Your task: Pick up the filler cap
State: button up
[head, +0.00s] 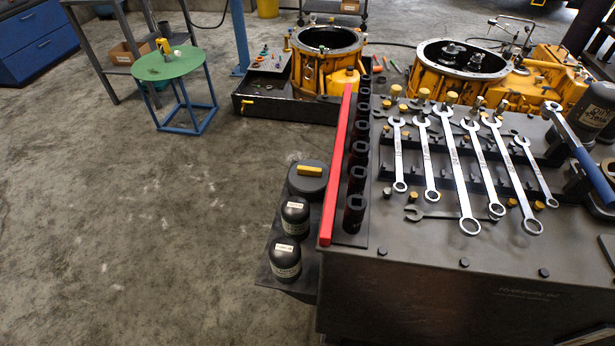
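A round dark cap with a yellow bar handle across its top (308,176) sits at the far end of the low ledge on the left side of the dark workbench. It looks like the filler cap, though I cannot read a label on it. It stands upright just behind a black canister with a pale label (291,215). The red rail is to its right, a short gap away. My gripper is not in view.
A second black canister (285,260) stands nearer on the ledge. The red rail (336,170) and a row of black sockets (354,213) edge the bench. Wrenches (457,170) cover its top. A green round table (168,64) stands far left; the floor between is clear.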

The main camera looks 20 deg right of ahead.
aim_at(306, 179)
jog(key=u, duration=0.3)
jog(key=i+j+u, duration=0.2)
jog(key=j+u, duration=0.15)
jog(key=j, duration=0.2)
jog(key=i+j+u, duration=0.85)
jog(key=i, duration=0.3)
jog(key=i+j+u, duration=0.1)
jog(key=i+j, duration=0.15)
jog(key=i, duration=0.2)
jog(key=i+z, duration=0.25)
jog(key=z, duration=0.2)
jog(key=i+z, duration=0.25)
jog(key=z, duration=0.15)
jog(key=i+j+z, duration=0.1)
jog(key=i+z, duration=0.15)
jog(key=z, duration=0.2)
jog(key=i+l+z, duration=0.15)
jog(key=z, duration=0.35)
jog(key=i+z, duration=0.3)
jog(key=z, duration=0.2)
jog(key=i+z, duration=0.25)
jog(key=z, duration=0.25)
jog(key=i+j+z, duration=0.1)
jog(key=z, duration=0.35)
jog(key=i+j, duration=0.05)
jog(key=i, duration=0.05)
